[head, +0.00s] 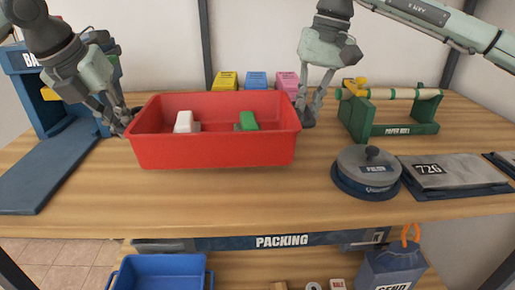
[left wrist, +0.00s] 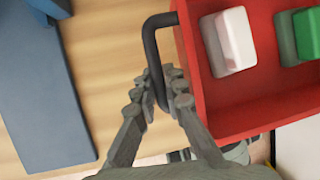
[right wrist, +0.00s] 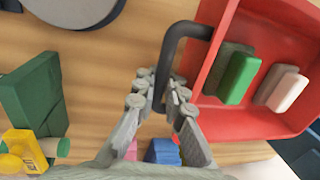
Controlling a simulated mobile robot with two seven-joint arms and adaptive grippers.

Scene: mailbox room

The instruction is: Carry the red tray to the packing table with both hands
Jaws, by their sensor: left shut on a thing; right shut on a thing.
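The red tray (head: 215,150) is level over the wooden packing table (head: 270,205); I cannot tell if it touches the top. My left gripper (head: 122,125) is shut on the black handle at the tray's left end, and this handle (left wrist: 150,45) shows in the left wrist view. My right gripper (head: 304,112) is shut on the handle at the right end, and this handle (right wrist: 171,55) shows in the right wrist view.
A blue scale (head: 45,165) is at left. The table's front strip is clear.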

